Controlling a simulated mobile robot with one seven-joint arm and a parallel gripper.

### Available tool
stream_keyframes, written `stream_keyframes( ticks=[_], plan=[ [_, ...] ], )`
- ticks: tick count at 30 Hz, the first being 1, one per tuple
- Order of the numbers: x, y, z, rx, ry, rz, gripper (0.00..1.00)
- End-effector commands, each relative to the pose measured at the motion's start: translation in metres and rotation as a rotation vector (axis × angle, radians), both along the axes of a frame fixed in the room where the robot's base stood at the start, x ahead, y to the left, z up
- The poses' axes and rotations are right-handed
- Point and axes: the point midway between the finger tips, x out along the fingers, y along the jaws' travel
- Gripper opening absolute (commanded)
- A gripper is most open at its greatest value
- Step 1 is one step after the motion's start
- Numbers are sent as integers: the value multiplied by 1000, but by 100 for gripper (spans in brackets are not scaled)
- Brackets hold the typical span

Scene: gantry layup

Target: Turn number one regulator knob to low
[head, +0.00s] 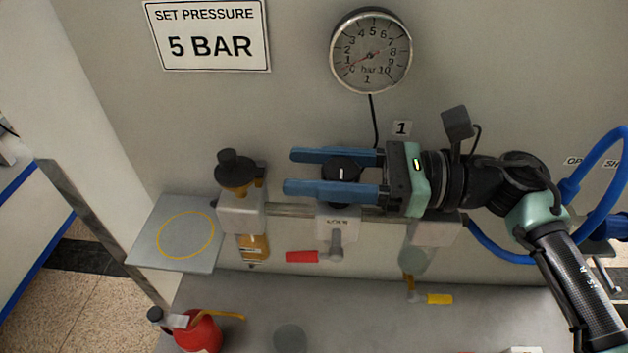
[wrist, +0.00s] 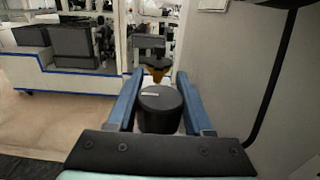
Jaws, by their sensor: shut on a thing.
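The number one regulator has a black knob (head: 341,172) with a white mark on its top, above a grey body (head: 337,219). The knob also shows in the wrist view (wrist: 160,108). My gripper (head: 338,172) reaches in from the right, and its two blue fingers lie along either side of the knob, shut on it. In the wrist view the fingers (wrist: 161,104) flank the knob. A gauge (head: 371,52) marked 1 is on the wall above; its red needle points to the low end, near 1. A label "1" (head: 402,128) is right of the knob.
A filter unit with a black top (head: 237,168) stands left of the regulator. A red-handled valve (head: 303,256) and a yellow-handled valve (head: 438,299) hang below. A shelf with a yellow ring (head: 150,247) and a red oil can (head: 200,335) are at left. A sign (head: 208,36) reads 5 BAR.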

Motion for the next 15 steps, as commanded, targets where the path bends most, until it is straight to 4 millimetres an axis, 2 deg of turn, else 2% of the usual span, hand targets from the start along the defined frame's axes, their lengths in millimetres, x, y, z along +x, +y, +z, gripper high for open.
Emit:
stream_keyframes(
  ticks=[15],
  plan=[
    [-2, 0, -2, -5, 3, 34, 0]
  ],
)
